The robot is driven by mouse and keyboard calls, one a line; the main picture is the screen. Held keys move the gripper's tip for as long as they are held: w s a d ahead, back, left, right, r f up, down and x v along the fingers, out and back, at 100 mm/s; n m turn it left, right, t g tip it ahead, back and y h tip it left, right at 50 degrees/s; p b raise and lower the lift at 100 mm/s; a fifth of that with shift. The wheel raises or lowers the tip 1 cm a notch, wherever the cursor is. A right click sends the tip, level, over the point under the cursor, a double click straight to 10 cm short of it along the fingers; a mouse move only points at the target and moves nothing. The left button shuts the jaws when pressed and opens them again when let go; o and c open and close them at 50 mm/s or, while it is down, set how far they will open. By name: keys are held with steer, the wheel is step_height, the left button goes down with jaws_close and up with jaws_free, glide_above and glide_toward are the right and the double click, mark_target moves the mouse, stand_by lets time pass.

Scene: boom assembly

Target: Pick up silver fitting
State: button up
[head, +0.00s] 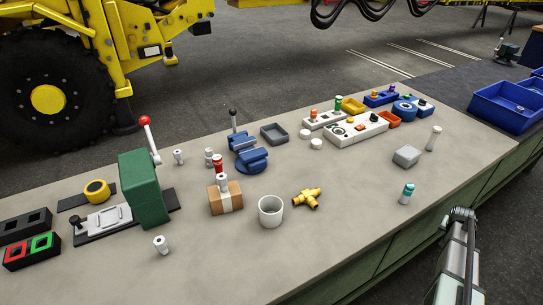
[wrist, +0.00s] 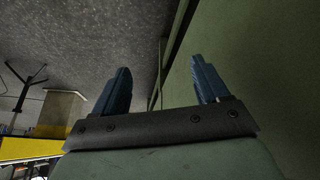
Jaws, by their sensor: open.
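Several small silver, fitting-like cylinders stand on the grey bench, and I cannot tell which one the task names. One silver fitting (head: 160,245) stands alone near the front left. Another silver fitting (head: 178,157) stands right of the green press (head: 145,188). A third (head: 209,155) stands beside a red-topped cylinder (head: 218,164). My gripper (wrist: 160,82) is open and empty in the wrist view, with two blue-black fingers apart. It points along the bench's green side, away from the fittings.
A white cup (head: 271,211), brass tee (head: 308,197), teal-topped cylinder (head: 407,193) and grey box (head: 407,156) stand mid-bench. A blue vise (head: 249,155) is behind. Blue bins (head: 508,105) are at the right. The bench's front middle is clear.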

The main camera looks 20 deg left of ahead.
steer(key=w+d+r+m+t+h, duration=0.1)
steer(key=w+d+r, duration=0.35)
steer(key=r, duration=0.35)
steer(key=w+d+r+m+t, duration=0.1)
steer(key=w+d+r+t, duration=0.15)
steer(key=w+r, duration=0.45)
steer(key=w+d+r+m+t+h, duration=0.15)
steer(key=d+r, duration=0.25)
steer(key=r, duration=0.6)
steer(key=w+a+r+m+y, duration=0.1)
steer(key=w+a+r+y, duration=0.1)
steer(key=w+a+r, duration=0.45)
steer(key=w+a+r+m+y, duration=0.1)
steer(key=w+a+m, duration=0.15)
steer(key=a, duration=0.75)
steer(key=a+m+g+y, duration=0.4)
steer(key=a+g, duration=0.1)
steer(key=a, duration=4.4)
steer(key=m+g+h, duration=0.1)
steer(key=m+g, duration=0.3)
steer(key=m, duration=0.1)
glide_toward(209, 150)
steer(key=f, duration=1.2)
steer(key=shift+w+a+f, duration=0.15)
steer(key=shift+a+f, duration=0.1)
steer(key=shift+f, duration=0.15)
